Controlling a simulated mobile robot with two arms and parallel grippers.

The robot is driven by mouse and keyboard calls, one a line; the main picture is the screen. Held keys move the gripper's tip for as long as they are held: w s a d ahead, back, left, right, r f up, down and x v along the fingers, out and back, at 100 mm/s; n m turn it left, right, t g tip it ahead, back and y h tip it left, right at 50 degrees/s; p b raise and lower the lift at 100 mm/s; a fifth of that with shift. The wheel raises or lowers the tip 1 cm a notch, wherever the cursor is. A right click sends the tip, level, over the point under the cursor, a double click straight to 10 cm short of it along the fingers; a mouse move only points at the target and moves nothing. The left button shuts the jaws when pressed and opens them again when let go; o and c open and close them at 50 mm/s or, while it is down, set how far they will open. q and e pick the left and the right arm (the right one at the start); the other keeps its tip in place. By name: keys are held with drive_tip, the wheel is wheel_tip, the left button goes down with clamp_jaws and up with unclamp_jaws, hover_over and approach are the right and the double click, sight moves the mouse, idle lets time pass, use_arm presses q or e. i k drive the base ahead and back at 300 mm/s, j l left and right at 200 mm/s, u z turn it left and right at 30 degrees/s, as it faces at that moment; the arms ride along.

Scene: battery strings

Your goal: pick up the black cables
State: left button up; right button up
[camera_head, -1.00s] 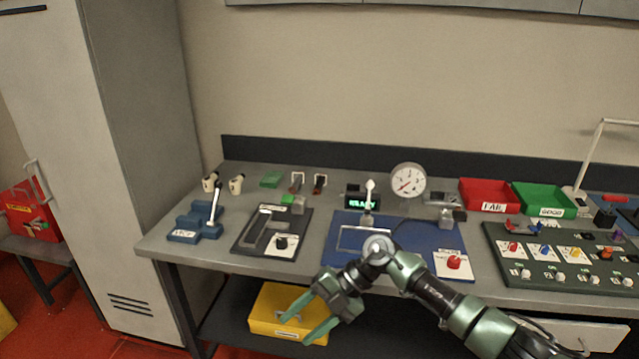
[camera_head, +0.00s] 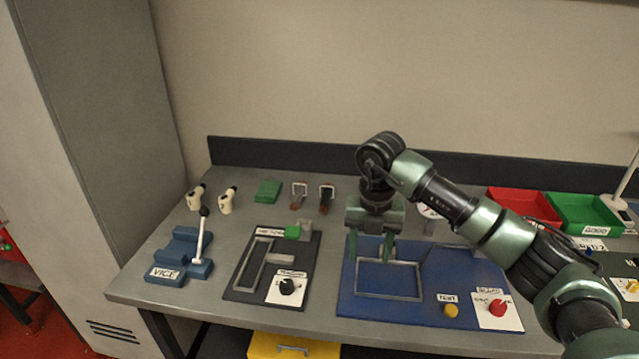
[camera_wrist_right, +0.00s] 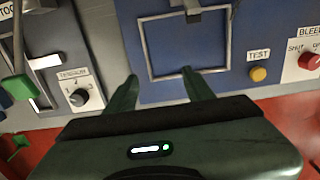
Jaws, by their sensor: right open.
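Two small U-shaped pieces stand at the back of the bench, left of centre in the head view. One is a dark looped piece (camera_head: 326,196) with reddish-brown lower parts, which may be the black cable. The other is a paler looped piece (camera_head: 299,192) just left of it. My right gripper (camera_head: 371,250) points down, open and empty, above the blue panel (camera_head: 350,297), to the right of and nearer than the loops. Its two fingers also show in the wrist view (camera_wrist_right: 160,78). The loops are not seen in the wrist view. My left gripper is out of view.
A blue vice (camera_head: 182,257) with an upright lever, a dark fixture panel (camera_head: 238,294) and a green block (camera_head: 267,191) are on the left. Red (camera_head: 522,203) and green (camera_head: 585,214) bins are at the back right. A tall cabinet (camera_head: 95,140) stands at the left.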

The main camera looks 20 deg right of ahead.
sight(326, 194)
drive_tip(key=i+l, duration=0.1)
drive_tip(key=i, duration=1.1)
